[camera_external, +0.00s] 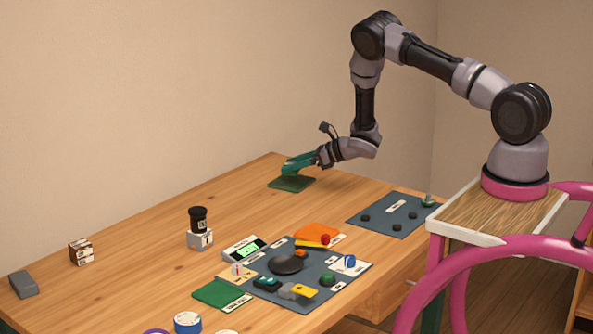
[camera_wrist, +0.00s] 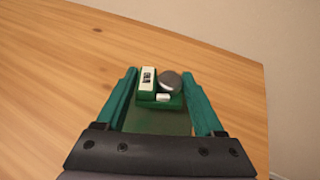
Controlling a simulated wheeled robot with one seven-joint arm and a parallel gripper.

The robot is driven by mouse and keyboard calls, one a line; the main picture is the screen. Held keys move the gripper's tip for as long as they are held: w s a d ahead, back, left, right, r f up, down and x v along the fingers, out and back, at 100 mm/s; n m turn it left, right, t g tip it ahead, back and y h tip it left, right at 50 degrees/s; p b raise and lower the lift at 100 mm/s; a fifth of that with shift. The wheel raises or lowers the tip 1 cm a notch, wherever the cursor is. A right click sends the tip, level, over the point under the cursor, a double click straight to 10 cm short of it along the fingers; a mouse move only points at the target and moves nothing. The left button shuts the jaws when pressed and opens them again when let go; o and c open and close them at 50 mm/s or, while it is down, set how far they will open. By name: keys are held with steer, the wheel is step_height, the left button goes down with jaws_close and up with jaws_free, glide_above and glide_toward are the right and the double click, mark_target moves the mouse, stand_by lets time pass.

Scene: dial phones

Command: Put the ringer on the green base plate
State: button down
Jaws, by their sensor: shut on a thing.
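The ringer (camera_wrist: 152,96) is a small green block with a white labelled piece and a round grey dome on top. In the wrist view it sits between the tips of my gripper (camera_wrist: 158,76), whose teal fingers are shut on it. A dark green base plate (camera_wrist: 157,122) shows below it between the fingers. In the external view the green base plate (camera_external: 291,184) lies flat near the back of the table, and my gripper (camera_external: 287,166) is just over it. The ringer is not clear there. I cannot tell whether the ringer touches the plate.
A dark mat (camera_external: 312,292) with several parts lies at the front, beside another green plate (camera_external: 221,295). A second dark mat (camera_external: 380,224) is at right. A black cylinder (camera_external: 198,219) stands on a light block (camera_external: 200,240). Bare wood surrounds the base plate.

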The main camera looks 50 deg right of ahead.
steer(key=shift+f, duration=1.3)
steer(key=shift+f, duration=0.15)
jaws_free()
